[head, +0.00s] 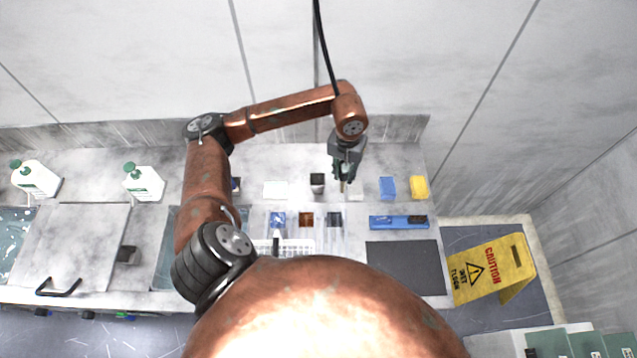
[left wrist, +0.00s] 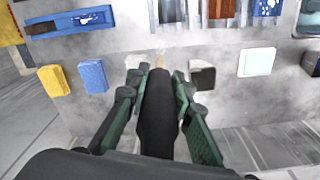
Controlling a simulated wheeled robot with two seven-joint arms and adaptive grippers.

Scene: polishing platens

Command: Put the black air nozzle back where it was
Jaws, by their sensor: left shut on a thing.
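My left gripper (head: 346,176) hangs over the back of the counter, between a small black-topped block and a blue sponge. In the left wrist view its green-padded fingers (left wrist: 158,100) are closed around the black air nozzle (left wrist: 160,112). The nozzle's thin tan tip (left wrist: 160,62) points away from the gripper, towards the counter. In the head view the nozzle is mostly hidden by the gripper. A black hose (head: 322,45) comes down from the top and passes behind my arm; its lower end is hidden. My right gripper is not in view.
The blue sponge (head: 387,188) and yellow sponge (head: 419,187) lie right of the gripper. The black-topped block (head: 317,183) stands left. In front are small containers (head: 306,220), a blue tray (head: 399,222) and a dark mat (head: 405,267). White bottles (head: 143,182) stand left. The wall is close behind.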

